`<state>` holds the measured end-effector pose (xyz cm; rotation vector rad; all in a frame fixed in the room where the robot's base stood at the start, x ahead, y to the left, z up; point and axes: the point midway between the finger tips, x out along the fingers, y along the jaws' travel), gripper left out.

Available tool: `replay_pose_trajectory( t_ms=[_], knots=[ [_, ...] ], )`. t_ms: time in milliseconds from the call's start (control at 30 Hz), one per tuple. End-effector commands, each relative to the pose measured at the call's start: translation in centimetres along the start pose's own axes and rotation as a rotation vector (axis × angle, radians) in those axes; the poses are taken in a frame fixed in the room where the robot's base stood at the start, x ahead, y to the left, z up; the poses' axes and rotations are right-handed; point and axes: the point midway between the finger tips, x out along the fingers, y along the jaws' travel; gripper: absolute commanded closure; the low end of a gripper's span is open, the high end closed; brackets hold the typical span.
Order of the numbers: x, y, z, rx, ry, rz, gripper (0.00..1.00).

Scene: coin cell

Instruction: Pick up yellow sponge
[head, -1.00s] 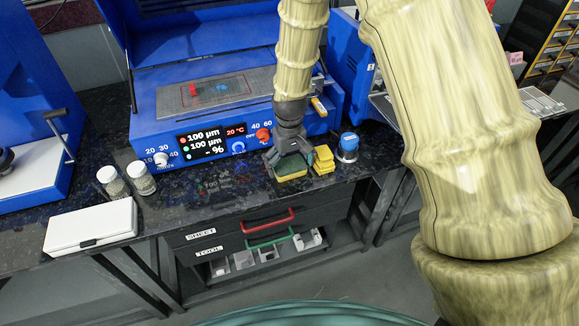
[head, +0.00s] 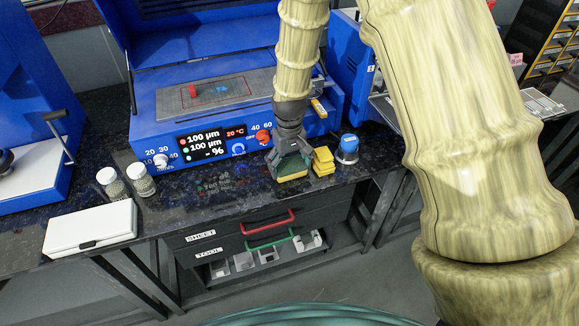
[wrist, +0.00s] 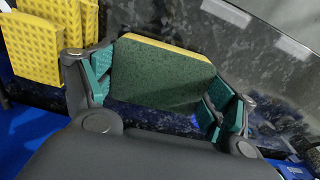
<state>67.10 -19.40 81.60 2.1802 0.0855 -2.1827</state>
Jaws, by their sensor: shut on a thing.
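A yellow sponge with a dark green face (wrist: 160,75) sits between the fingers of my gripper (wrist: 158,92) in the wrist view. The teal finger pads press on its two ends, and my gripper is shut on it. In the head view the same sponge (head: 292,176) shows under my gripper (head: 291,165), at the front of the dark bench top. Its green side faces up toward the gripper and its yellow side is below. Whether it touches the bench cannot be told.
A stack of yellow sponges (head: 323,161) stands just right of my gripper, with a blue-capped bottle (head: 347,149) beyond it. The blue coating machine (head: 230,118) is right behind. Two jars (head: 140,179) and a white case (head: 91,228) stand at the left. The bench's front edge is close.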

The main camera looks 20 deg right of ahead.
Motion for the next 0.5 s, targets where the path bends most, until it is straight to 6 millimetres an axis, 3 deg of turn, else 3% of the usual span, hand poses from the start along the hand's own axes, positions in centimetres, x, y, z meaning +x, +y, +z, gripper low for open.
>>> replay_pose_trajectory(
  t_ms=[267, 500],
  knots=[
    [-3.1, 0.0, -0.1, 0.0, 0.004, 0.0, 0.24],
    [-3.3, -5.2, 2.7, -0.004, 0.0, 0.002, 0.24]
  ],
)
